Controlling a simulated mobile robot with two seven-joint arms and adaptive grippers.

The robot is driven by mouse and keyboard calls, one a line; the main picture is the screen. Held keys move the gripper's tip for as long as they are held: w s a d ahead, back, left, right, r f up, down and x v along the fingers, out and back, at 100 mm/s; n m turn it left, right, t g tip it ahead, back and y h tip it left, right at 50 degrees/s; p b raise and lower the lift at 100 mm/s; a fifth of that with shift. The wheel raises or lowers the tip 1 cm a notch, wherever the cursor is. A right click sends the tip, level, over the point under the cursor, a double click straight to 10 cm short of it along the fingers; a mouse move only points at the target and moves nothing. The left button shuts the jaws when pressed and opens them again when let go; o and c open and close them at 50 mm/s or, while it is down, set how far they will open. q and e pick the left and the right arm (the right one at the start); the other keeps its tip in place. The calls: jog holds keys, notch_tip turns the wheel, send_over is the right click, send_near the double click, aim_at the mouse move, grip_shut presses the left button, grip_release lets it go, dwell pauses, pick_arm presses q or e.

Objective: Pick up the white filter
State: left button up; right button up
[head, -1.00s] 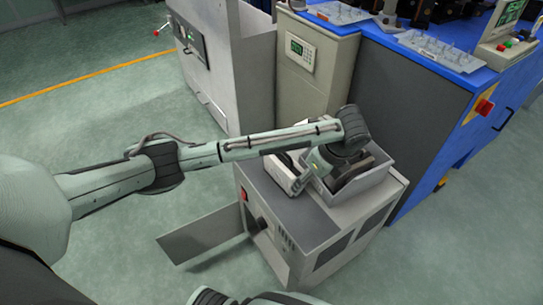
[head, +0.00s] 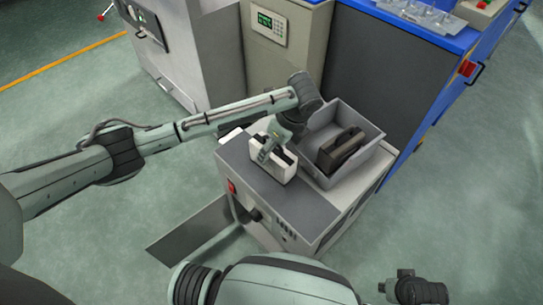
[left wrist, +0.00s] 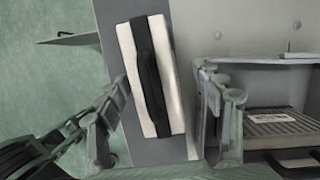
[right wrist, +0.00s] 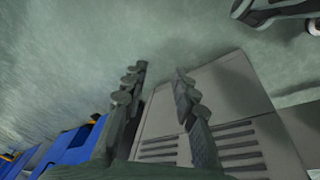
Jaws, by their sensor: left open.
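The white filter (head: 279,168), a white block with a black strap, lies on top of the grey machine cabinet, left of the grey bin. The left wrist view shows it slightly tilted, its strap running lengthwise (left wrist: 165,75). My left gripper (head: 268,146) is over it in the head view and partly hides it. In the left wrist view the gripper (left wrist: 165,85) is open, one finger on each side of the filter; I cannot tell whether they touch it. My right gripper (right wrist: 160,82) is open and empty, low at the right in the head view (head: 415,290).
The grey bin (head: 365,160) beside the filter holds a dark filter-like block (head: 341,149). The cabinet (head: 295,210) has an open door panel (head: 188,240) at its lower left. A blue-topped bench (head: 400,30) stands close behind. The floor at right is clear.

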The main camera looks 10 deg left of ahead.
aim_at(270, 158)
pick_arm(q)
jog(key=x, duration=0.5)
jog(key=shift+s+a+f, duration=0.1)
jog(key=shift+s+a, duration=0.05)
jog(key=shift+s, duration=0.2)
jog(key=c, duration=1.3)
